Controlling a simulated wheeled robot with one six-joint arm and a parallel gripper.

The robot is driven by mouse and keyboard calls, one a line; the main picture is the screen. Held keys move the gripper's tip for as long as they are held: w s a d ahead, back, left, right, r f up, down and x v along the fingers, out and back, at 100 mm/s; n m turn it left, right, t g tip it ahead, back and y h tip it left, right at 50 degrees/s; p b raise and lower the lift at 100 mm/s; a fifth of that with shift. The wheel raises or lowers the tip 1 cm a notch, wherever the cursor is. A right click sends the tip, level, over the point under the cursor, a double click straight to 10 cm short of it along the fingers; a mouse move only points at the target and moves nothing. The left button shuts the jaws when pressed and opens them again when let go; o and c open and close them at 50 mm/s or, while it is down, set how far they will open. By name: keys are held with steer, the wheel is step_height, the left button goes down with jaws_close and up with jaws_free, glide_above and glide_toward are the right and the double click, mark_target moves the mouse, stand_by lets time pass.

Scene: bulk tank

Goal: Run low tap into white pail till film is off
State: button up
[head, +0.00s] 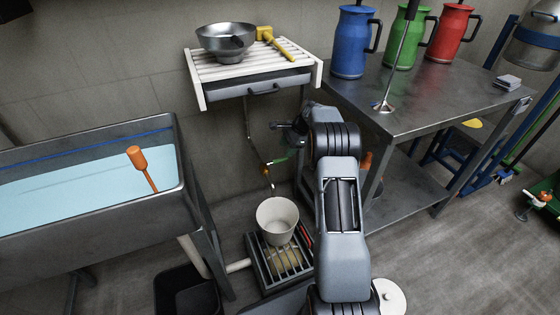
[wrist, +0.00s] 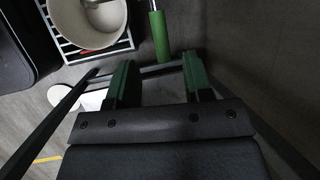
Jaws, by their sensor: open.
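The low tap (head: 266,168) is on a thin pipe down the wall, with a green lever (head: 279,160). The lever (wrist: 159,36) also shows in the wrist view, just beyond my fingertips and roughly in line with the gap. The white pail (head: 278,216) stands upright on a floor grate below the tap. In the wrist view the pail (wrist: 72,33) is at upper left, with the grey spout over its opening. I cannot make out water or film in it. My gripper (head: 288,126) is open and empty above the lever; its green-padded fingers (wrist: 158,78) are apart.
The slatted drain grate (head: 262,270) lies under the pail. A tank of blue liquid (head: 80,185) is on the left, with a black bin (head: 187,290) below. A slatted wall shelf (head: 250,75) hangs above. A steel table (head: 425,100) with coloured jugs is close on the right.

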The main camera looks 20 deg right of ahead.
mark_target(280, 160)
steer(key=b+x, duration=0.2)
steer(key=x, duration=0.4)
steer(key=shift+a+f+b, duration=0.15)
steer(key=shift+f+b, duration=0.1)
steer(key=shift+b, duration=0.1)
steer(key=shift+c, duration=0.3)
jaws_close()
